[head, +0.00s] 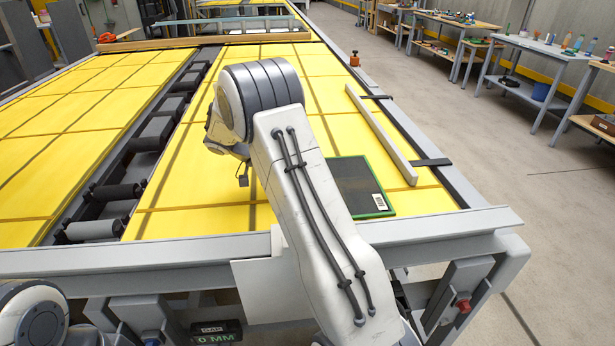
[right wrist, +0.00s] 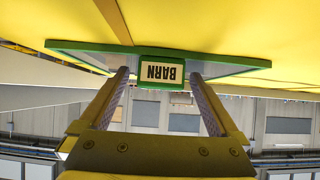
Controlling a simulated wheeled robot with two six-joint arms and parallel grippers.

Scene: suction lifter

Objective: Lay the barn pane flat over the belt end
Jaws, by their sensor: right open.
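The barn pane (head: 355,188) is a dark sheet with a green rim and a small white barcode label. It lies on the yellow surface near its front right corner, partly hidden by my right arm. In the right wrist view, the pane's green edge (right wrist: 90,49) carries a green tab with a BARN label (right wrist: 162,73), which appears upside down. My right gripper (right wrist: 159,76) is open, its fingers on either side of the tab; contact cannot be told. The arm hides this gripper in the head view. My left gripper is out of view. Which part is the belt end is unclear.
A dark roller lane (head: 151,135) runs between two yellow gridded surfaces. A long grey bar (head: 381,137) stands along the right side, beyond the pane. A grey rail (head: 440,226) borders the front. Benches with small items (head: 545,47) stand at the right, across open floor.

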